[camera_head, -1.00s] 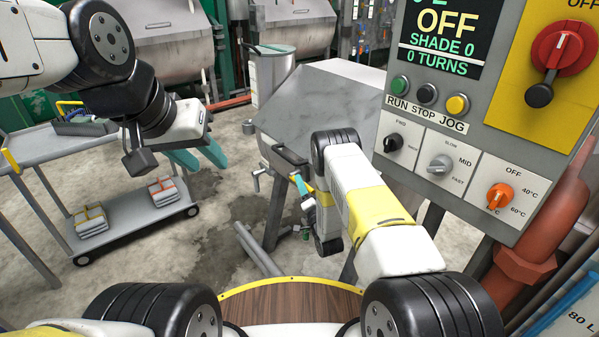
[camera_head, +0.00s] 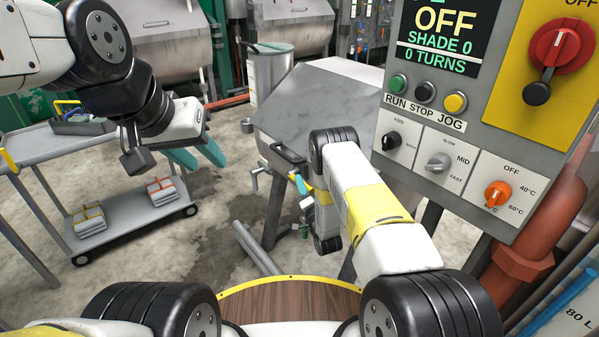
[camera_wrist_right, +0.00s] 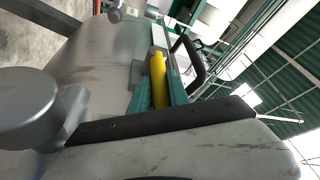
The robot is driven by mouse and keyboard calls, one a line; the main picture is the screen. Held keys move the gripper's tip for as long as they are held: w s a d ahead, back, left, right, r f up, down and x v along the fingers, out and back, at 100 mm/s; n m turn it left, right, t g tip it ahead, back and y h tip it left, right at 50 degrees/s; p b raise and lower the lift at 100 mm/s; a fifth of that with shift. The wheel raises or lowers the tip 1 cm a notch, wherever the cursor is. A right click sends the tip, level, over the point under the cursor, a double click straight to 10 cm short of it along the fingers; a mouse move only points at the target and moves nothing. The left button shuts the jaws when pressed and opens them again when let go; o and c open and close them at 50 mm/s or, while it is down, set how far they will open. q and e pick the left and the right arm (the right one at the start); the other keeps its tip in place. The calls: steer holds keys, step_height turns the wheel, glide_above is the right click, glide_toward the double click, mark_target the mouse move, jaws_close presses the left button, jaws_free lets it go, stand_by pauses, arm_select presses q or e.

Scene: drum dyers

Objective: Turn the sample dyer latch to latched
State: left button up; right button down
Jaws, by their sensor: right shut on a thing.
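The sample dyer (camera_head: 325,100) is a grey metal drum machine in the middle of the head view. Its latch shows in the right wrist view as a yellow grip (camera_wrist_right: 158,78). My right gripper (camera_head: 298,184) is at the dyer's front left side, mostly hidden behind my own right arm. In the right wrist view its teal fingers (camera_wrist_right: 160,92) are closed around the yellow grip. The latch's exact angle is hard to tell. My left gripper (camera_head: 198,157) has its teal fingers spread apart, empty, above the floor left of the dyer.
A control panel (camera_head: 470,140) with buttons and knobs stands close on the right and reads OFF. A black bar handle (camera_head: 288,155) is on the dyer's front. A grey trolley (camera_head: 130,222) with folded cloths stands at left. Wet floor lies between the trolley and dyer.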

steer(key=shift+r, duration=0.1)
stand_by(0.8)
steer(key=shift+w+r+n+g+h, duration=0.1)
steer(key=shift+r+n+g+h, duration=0.15)
steer(key=shift+r+g, duration=0.4)
steer(key=shift+r+n+g+h, duration=0.25)
steer(key=shift+r+g, duration=0.05)
steer(key=shift+g, duration=0.55)
steer(key=shift+w+a+r+n+g+h, duration=0.1)
steer(key=shift+r+n+g+h, duration=0.15)
steer(key=shift+g, duration=0.3)
steer(key=shift+w+a+r+n+g+h, duration=0.15)
steer(key=shift+r+g, duration=0.25)
steer(key=shift+g, duration=0.2)
steer(key=shift+w+a+r+n+g+h, duration=0.1)
steer(key=shift+r+g+h, duration=0.15)
steer(key=shift+g, duration=0.3)
steer(key=c, duration=1.3)
jaws_free()
steer(key=shift+o, duration=0.2)
